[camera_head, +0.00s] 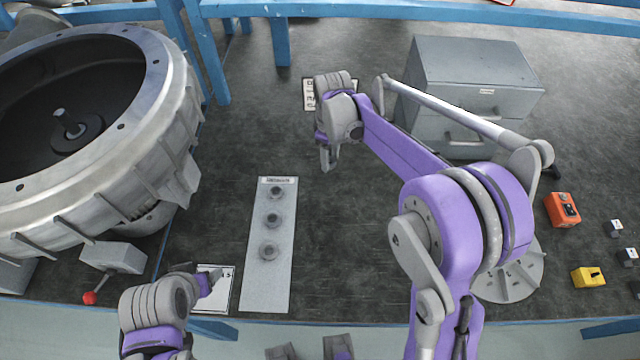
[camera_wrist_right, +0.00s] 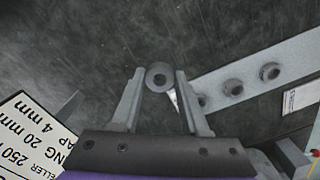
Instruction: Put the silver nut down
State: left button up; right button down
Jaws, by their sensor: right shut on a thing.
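My right gripper (camera_head: 327,160) is over the dark bench top, above and right of a long pale plate (camera_head: 254,285). In the right wrist view, its two fingers (camera_wrist_right: 160,88) are closed on a small grey ring-shaped nut (camera_wrist_right: 159,76), held at the fingertips. In the head view the nut is too small or hidden to make out. The plate carries three round grey pieces in a row and a label at its far end; it also shows in the right wrist view (camera_wrist_right: 262,75). My left gripper (camera_head: 210,280) is at lower left, by a white card; its fingers are unclear.
A large metal blower housing (camera_head: 165,100) fills the left. A grey drawer cabinet (camera_head: 470,65) stands at back right. A red-knobbed lever (camera_head: 90,297) is at front left. Orange (camera_head: 562,210) and yellow (camera_head: 588,277) boxes sit at right. Bench between plate and right arm is clear.

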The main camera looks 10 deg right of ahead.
aim_at(322, 178)
pick_arm(q)
jog(key=f+b, duration=0.1)
jog(key=f, duration=0.1)
jog(key=f+b, duration=0.1)
jog(key=f, duration=0.1)
jog(key=s+f+b, duration=0.1)
jog(key=f, duration=0.1)
jog(key=shift+b, duration=0.4)
pick_arm(e)
jog(key=w+f+n, duration=0.1)
jog(key=f+n, duration=0.1)
jog(key=f, duration=0.1)
jog(key=w+a+f+n, duration=0.1)
jog(key=f+n, duration=0.1)
jog(key=f, duration=0.1)
jog(key=w+f+n, duration=0.1)
jog(key=f+n, duration=0.1)
jog(key=f, duration=0.2)
jog(key=shift+w+a, duration=0.2)
jog(key=shift+a, duration=0.05)
jog(key=shift+f, duration=0.1)
pick_arm(q)
jog(key=shift+f, duration=0.2)
pick_arm(e)
jog(key=shift+f, duration=0.25)
jog(key=shift+c, duration=2)
grip_release()
